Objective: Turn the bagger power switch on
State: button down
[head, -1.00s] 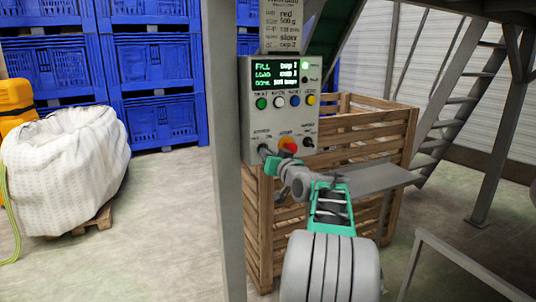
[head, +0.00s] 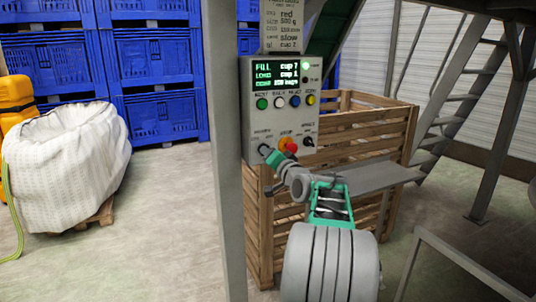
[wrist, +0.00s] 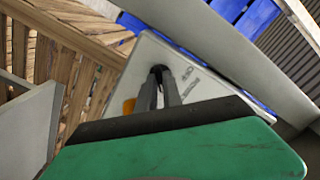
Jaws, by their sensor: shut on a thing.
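The grey control panel (head: 247,118) stands upright on the post in the head view, with a lit screen at its top. A black rotary switch sits at the panel's lower left; in the wrist view its dark knob (wrist: 158,70) shows between my fingertips. My gripper (head: 265,151) reaches up to it from below right and is shut on this switch. The fingers cover most of the knob, so its pointing direction cannot be told. A second black switch (head: 308,142) is at the lower right.
A red button on an orange base (head: 289,145) sits close right of my fingers. Coloured buttons (head: 279,101) line the panel above. A wooden crate (head: 345,150) and a grey shelf (head: 375,179) are behind my arm. A grey post (head: 228,190) stands left.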

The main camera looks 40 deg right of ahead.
jog(key=c, duration=1.5)
grip_release()
jog(key=v, duration=0.7)
jog(key=shift+s, duration=0.4)
jog(key=shift+a, duration=0.15)
